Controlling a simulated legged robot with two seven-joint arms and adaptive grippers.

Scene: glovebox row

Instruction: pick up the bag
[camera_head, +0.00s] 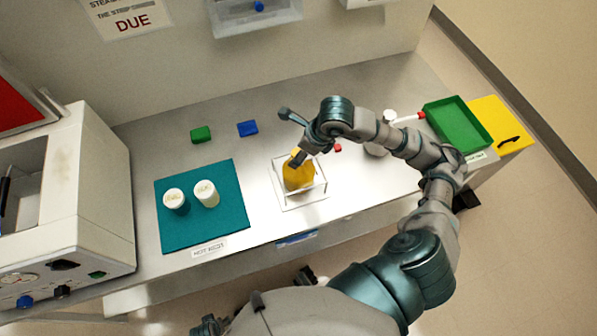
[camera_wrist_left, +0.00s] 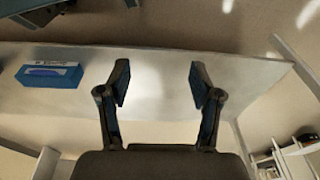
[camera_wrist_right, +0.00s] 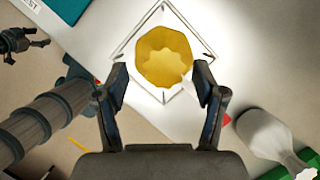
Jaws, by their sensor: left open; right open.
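The yellow bag (camera_head: 299,178) sits in a small clear open-topped holder (camera_head: 318,194) on the bench, right of the teal mat. It also shows in the right wrist view as a yellow lobed shape (camera_wrist_right: 165,62). My right gripper (camera_head: 289,137) is above the bag, seen from the side in the head view. In the right wrist view its open fingers (camera_wrist_right: 162,83) are on either side of the bag's near part, with nothing clamped; contact cannot be told. My left gripper (camera_wrist_left: 158,85) is open and empty, facing a pale surface in the left wrist view.
The teal mat (camera_head: 223,222) bears two white jars. Green (camera_head: 201,134) and blue (camera_head: 248,128) blocks lie behind. A white bottle (camera_wrist_right: 262,132) stands close to the right gripper's side. A green tray (camera_head: 474,137) is at the bench's right end. A boxy instrument (camera_head: 92,190) stands left.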

